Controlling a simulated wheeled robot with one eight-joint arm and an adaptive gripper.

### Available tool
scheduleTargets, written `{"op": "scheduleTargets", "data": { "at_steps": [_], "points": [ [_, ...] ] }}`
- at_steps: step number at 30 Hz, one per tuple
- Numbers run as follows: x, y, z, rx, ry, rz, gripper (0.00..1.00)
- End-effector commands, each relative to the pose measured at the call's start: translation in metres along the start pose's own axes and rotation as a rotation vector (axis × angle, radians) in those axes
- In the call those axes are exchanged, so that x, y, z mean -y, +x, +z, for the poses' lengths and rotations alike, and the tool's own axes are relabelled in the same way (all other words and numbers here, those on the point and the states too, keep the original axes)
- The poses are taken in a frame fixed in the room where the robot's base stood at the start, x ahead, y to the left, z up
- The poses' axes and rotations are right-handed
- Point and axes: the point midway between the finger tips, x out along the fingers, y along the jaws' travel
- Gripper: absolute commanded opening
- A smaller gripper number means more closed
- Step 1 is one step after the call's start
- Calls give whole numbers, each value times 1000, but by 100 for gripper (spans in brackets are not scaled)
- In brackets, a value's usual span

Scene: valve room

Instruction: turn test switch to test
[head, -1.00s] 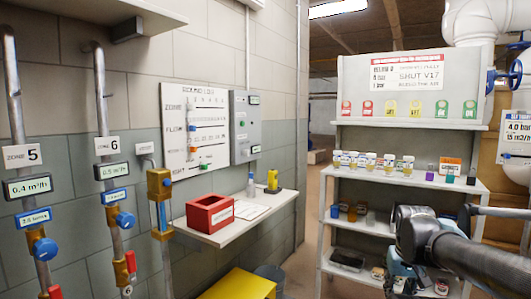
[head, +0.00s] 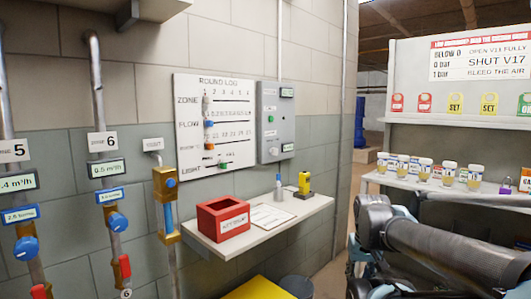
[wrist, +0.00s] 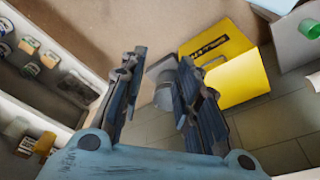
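A grey control box (head: 275,122) hangs on the wall beside the white round log board (head: 215,120). It carries small displays, a green button (head: 270,119) and a pale round knob (head: 274,152). Its lettering is too small to read, so I cannot tell which control is the test switch or how it is set. In the wrist view my gripper (wrist: 160,64) is open and empty, its two fingers apart above the floor. In the head view my arm is at the lower right, well away from the box.
A wall shelf (head: 307,212) below the box holds a red box (head: 222,219), a paper, a bottle and a yellow device (head: 304,184). A yellow bin (wrist: 232,62) stands on the floor. Shelving with jars (head: 425,170) is at right. Pipes with valves line the left wall.

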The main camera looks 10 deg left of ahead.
Motion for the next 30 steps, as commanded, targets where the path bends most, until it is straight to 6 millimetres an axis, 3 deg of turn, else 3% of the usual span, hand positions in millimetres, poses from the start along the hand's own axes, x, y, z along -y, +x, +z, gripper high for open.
{"op": "scheduleTargets", "data": {
  "at_steps": [9, 11, 14, 20, 30],
  "points": [
    [0, 0, 0, 0, 0, 0, 30],
    [1, -6, 5, -11, -4, -4, 30],
    [7, -15, -4, -24, -28, -30, 30],
    [40, -54, -64, -90, -155, -161, 30],
    [98, -139, -206, -323, -413, -407, 30]
  ]
}}
